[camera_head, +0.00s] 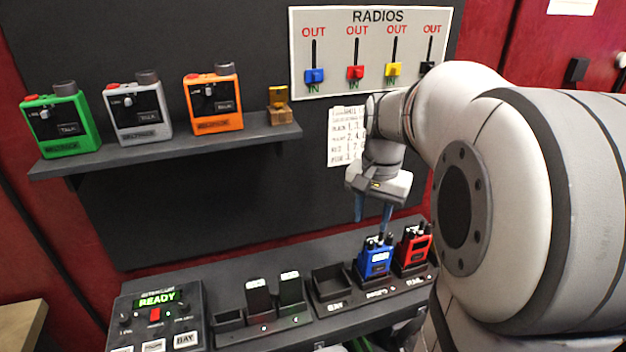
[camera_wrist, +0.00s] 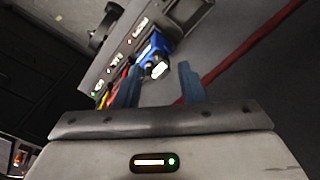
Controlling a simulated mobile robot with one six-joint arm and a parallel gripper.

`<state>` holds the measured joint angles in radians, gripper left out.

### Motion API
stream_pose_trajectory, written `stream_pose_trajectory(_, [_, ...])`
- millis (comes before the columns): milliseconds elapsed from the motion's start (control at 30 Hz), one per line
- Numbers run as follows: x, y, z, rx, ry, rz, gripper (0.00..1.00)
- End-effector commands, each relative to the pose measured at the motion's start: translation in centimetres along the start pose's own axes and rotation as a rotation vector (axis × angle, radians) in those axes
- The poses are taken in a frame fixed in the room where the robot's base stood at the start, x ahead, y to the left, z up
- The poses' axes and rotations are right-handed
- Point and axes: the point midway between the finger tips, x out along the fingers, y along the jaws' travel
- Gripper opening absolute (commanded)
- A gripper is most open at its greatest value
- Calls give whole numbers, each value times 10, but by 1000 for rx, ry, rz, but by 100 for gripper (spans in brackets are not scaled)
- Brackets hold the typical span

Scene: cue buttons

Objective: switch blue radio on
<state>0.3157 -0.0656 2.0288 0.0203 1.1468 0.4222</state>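The blue radio (camera_head: 375,257) stands upright in a charging cradle on the lower shelf, left of the red radio (camera_head: 413,247). Its front shows a small pale display and its top carries dark knobs. My gripper (camera_head: 373,215) hangs just above the blue radio, with its two blue-grey fingers pointing down and apart. Nothing is between the fingers. In the wrist view the blue radio (camera_wrist: 155,54) appears beyond the parted fingers (camera_wrist: 160,84), and the red radio is partly hidden by the left finger. I cannot tell whether a finger touches the blue radio.
An empty cradle (camera_head: 330,283) and two dark units stand left of the blue radio. A control box (camera_head: 155,315) reads READY. An upper shelf (camera_head: 170,148) holds green, grey and orange beltpacks. A RADIOS board (camera_head: 370,50) with coloured sliders hangs above my arm.

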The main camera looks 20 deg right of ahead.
Motion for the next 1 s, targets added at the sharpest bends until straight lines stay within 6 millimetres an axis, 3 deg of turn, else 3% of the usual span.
stream_pose_trajectory(33, [-1,3,-10,37,-9,4,36])
stream_pose_trajectory(167, [5,5,-18,78,-21,9,36])
stream_pose_trajectory(600, [67,6,-16,78,-22,9,36])
stream_pose_trajectory(1000, [77,6,-16,78,-19,8,36])
